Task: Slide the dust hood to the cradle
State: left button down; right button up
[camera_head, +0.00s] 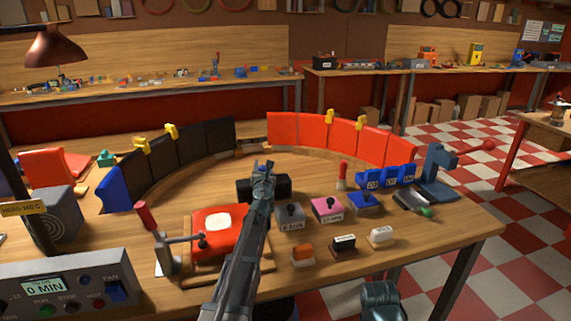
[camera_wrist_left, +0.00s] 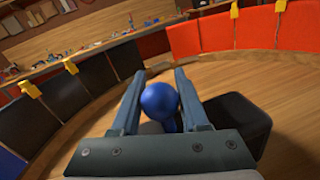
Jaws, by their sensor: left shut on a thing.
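My left gripper (camera_head: 264,168) reaches in over the middle of the wooden table. In the left wrist view its fingers (camera_wrist_left: 160,100) are shut on a round blue knob (camera_wrist_left: 159,100). A low black block (camera_head: 283,186), which I take to be the dust hood, lies right at the gripper. It also shows in the left wrist view (camera_wrist_left: 238,122), behind and beside the fingers. The gripper hides part of it and how the knob joins it. I cannot tell for sure which thing is the cradle. My right gripper is not in view.
A curved wall of black panels (camera_head: 191,146) and red panels (camera_head: 312,130) with yellow clips rings the back. Labelled grey (camera_head: 290,222), pink and blue blocks stand right. Bare wood lies inside the ring.

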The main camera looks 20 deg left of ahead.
pick_arm(q)
jog(key=s+a, duration=0.7)
jog(key=a, duration=0.3)
jog(key=shift+a, duration=0.15)
jog(key=shift+c, duration=2.2)
grip_release()
jog(key=v, duration=1.3)
jog(key=shift+s, duration=0.35)
